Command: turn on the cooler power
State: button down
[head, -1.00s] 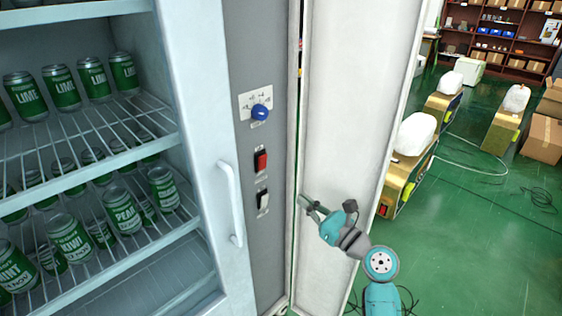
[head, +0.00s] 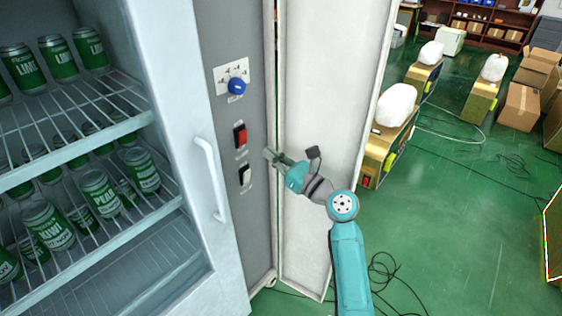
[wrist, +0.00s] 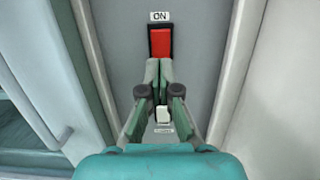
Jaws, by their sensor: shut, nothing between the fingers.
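The cooler's grey control panel (head: 220,30) carries a red rocker switch (head: 240,135) in a dark frame. In the wrist view, the red switch (wrist: 160,42) has an "ON" label (wrist: 160,16) above it. A white switch (head: 244,175) sits below it, and in the wrist view this switch (wrist: 163,114) shows between my finger links. My gripper (head: 270,156) is shut and empty, to the right of and slightly below the red switch. In the wrist view, my fingertips (wrist: 158,66) overlap the red switch's lower edge; I cannot tell whether they touch it.
A blue knob (head: 236,87) sits above the switches. The cooler's handle (head: 210,180) sticks out left of the panel. An open white door panel (head: 330,90) stands right of my gripper. Shelves of green cans (head: 45,225) are at left. Green floor (head: 450,240) is open at right.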

aim_at(243, 134)
jog(key=x, duration=0.8)
jog(key=shift+a, duration=0.1)
jog(key=shift+w, duration=0.1)
jog(key=shift+w+a+r, duration=0.15)
jog(key=shift+a+r, duration=0.1)
jog(key=shift+r, duration=0.05)
jog(key=shift+f, duration=0.1)
jog(key=shift+d, duration=0.15)
